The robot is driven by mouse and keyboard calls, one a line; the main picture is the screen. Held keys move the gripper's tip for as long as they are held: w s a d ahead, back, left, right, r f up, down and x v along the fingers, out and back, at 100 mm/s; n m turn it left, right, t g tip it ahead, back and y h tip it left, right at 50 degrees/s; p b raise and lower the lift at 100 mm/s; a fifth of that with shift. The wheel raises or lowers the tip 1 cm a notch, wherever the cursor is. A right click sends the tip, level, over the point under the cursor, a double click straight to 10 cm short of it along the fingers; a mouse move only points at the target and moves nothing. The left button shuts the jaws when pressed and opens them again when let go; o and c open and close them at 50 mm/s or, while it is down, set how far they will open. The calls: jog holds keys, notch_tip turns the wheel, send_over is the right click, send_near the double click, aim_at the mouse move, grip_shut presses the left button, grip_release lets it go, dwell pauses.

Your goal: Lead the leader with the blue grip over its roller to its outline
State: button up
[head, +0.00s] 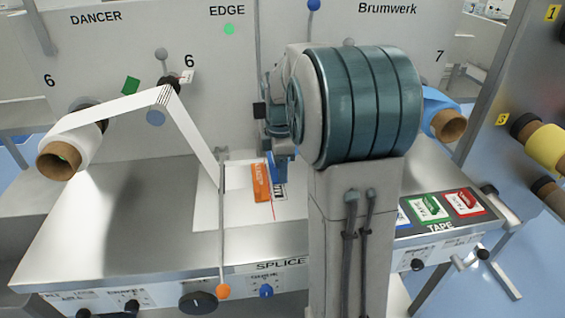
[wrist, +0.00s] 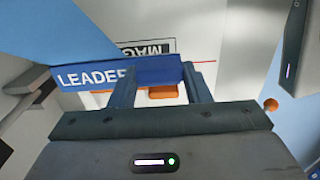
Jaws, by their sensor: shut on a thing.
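My gripper (wrist: 160,78) is shut on a blue bar lettered LEADER, the blue grip (wrist: 98,77), in the wrist view. In the head view my arm covers much of the gripper, and a blue part (head: 282,167) shows beside it, over the splice table. Beyond the grip, the wrist view shows a black-framed, lettered mark (wrist: 146,47) on a pale plate, partly covered. A blue web roll (head: 436,108) is at the right of the panel. The path of its web and its roller are hidden behind my arm in the head view.
A white web (head: 190,135) runs from the left roll (head: 72,145) over a roller down to the table. An orange grip (head: 261,183) lies there, close to my gripper. A lever with an orange ball (head: 223,291) stands in front. Tape pads (head: 430,207) lie right.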

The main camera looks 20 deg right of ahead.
aim_at(281, 194)
jog(key=shift+a+f+b, duration=0.1)
jog(key=shift+f+b, duration=1.35)
jog(key=shift+f, duration=1.2)
jog(key=shift+f, duration=0.35)
jog(key=o, duration=1.1)
jog(key=shift+r, duration=0.1)
notch_tip(281, 194, up, 14)
jog(key=shift+f+p, duration=0.15)
jog(key=shift+p, duration=0.35)
jog(key=s+a+f+m+t+p, duration=0.1)
jog(key=s+a+f+m, duration=0.1)
jog(key=s+m, duration=0.3)
jog(key=s+a+f+m+t+p, duration=0.1)
jog(key=s+a+f+m, duration=0.1)
jog(key=s+a+m, duration=0.3)
jog(key=s+a+f+m+p, duration=0.1)
jog(key=s+a+m, duration=0.3)
jog(key=s, duration=0.5)
jog(key=shift+s+f+m+t+p, duration=0.3)
jog(key=shift+f+m+t, duration=0.1)
jog(key=shift+f+m, duration=0.15)
